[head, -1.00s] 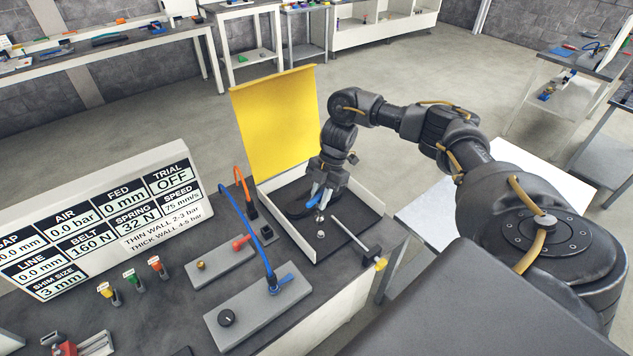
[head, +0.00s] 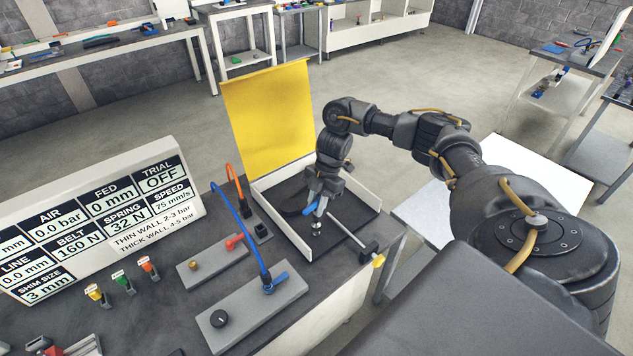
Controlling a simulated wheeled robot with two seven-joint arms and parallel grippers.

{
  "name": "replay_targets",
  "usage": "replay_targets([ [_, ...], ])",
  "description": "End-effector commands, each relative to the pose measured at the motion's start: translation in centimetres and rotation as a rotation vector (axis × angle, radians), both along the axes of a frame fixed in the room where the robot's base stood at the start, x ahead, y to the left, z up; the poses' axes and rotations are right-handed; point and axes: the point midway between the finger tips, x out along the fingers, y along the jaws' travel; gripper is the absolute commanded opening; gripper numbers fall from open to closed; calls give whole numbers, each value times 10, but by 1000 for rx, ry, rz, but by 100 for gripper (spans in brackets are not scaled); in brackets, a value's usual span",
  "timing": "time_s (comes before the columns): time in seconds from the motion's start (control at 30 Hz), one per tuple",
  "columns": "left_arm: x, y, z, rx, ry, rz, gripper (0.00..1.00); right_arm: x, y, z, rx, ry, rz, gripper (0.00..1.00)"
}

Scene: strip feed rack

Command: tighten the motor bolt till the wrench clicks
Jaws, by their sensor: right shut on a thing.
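My right gripper (head: 321,197) is shut on a wrench with a blue handle (head: 310,209). It points down inside the tray-like bay under the raised yellow cover (head: 268,118). The wrench's metal end reaches down to the small silver motor bolt (head: 317,230) on the dark floor of the bay. It looks to be at the bolt's top, but I cannot tell whether it is seated. My left gripper is out of view.
White low walls (head: 287,234) edge the bay. A bar with a yellow tip (head: 378,261) lies at its front right. Grey panels with a knob (head: 219,318) and blue hose (head: 246,232) stand left. The sign board (head: 95,225) reads TRIAL OFF.

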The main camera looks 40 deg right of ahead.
Motion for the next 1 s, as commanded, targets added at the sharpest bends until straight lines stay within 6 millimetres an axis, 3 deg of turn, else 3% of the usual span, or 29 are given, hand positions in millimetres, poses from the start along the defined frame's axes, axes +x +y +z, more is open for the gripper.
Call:
replay_targets([
  [1.0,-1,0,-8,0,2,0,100,0,0,-12,1,-1,1,0],
])
